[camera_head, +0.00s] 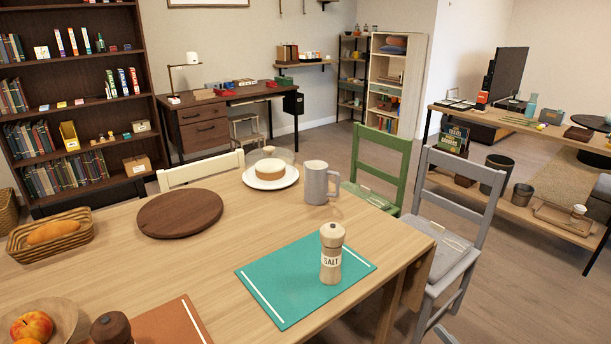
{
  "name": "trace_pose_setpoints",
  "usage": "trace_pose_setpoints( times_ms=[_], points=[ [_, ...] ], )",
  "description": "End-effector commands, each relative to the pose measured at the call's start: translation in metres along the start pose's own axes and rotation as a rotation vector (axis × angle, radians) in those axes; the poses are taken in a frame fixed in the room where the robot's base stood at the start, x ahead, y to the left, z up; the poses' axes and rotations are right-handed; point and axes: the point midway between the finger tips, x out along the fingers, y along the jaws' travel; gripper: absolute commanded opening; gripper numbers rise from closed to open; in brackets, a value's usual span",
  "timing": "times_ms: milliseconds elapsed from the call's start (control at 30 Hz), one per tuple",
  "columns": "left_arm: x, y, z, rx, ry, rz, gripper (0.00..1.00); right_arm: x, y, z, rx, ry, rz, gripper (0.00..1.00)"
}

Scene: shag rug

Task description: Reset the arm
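Neither of my grippers and no part of my arms shows in the head view. A light wood dining table (225,265) fills the lower left of the view. A salt mill (331,254) stands upright on a teal placemat (275,290) near the table's right end. A grey mug (316,183) stands behind it. A cake (269,169) sits on a white plate (290,181). A round dark wood board (180,213) lies left of the plate.
A bread basket (22,251), a fruit bowl (65,318), an orange placemat (160,325) and a dark mill (111,328) crowd the table's left and front. Green (388,143) and grey (464,162) chairs stand at its right. Bare floor (520,270) lies beyond them.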

Motion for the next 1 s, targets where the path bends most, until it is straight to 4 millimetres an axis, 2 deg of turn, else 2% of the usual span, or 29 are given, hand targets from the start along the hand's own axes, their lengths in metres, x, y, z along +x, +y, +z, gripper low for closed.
trace_pose_setpoints(
  times_ms=[167,367,533,633,767,800,867,900,967,1000],
  points=[
    [-0.004,0.0,0.005,0.001,-0.002,0.0,0.63,-0.001,0.003,0.028,0.034,-0.074,0.05,0.63],
    [-0.007,0.0,0.014,0.002,-0.008,0.0,0.63,-0.009,0.003,0.074,0.083,-0.194,0.121,0.63],
    [-0.012,0.0,0.025,0.003,-0.015,0.001,0.63,-0.027,-0.005,0.13,0.139,-0.354,0.196,0.63],
    [-0.016,0.0,0.034,0.004,-0.019,0.001,0.63,-0.046,-0.017,0.17,0.179,-0.483,0.244,0.63],
    [-0.023,0.0,0.048,0.006,-0.027,0.002,0.63,-0.093,-0.048,0.233,0.238,-0.722,0.313,0.63],
    [-0.026,0.0,0.053,0.007,-0.029,0.002,0.63,-0.113,-0.062,0.252,0.255,-0.81,0.334,0.63],
    [-0.03,0.0,0.061,0.008,-0.034,0.002,0.63,-0.146,-0.084,0.278,0.276,-0.943,0.359,0.63],
    [-0.032,0.0,0.066,0.008,-0.035,0.002,0.63,-0.17,-0.098,0.291,0.286,-1.031,0.374,0.63],
    [-0.036,0.0,0.074,0.009,-0.039,0.002,0.63,-0.207,-0.121,0.307,0.297,-1.164,0.393,0.63],
    [-0.039,0.0,0.079,0.01,-0.042,0.003,0.63,-0.233,-0.136,0.315,0.3,-1.252,0.404,0.63]
  ],
)
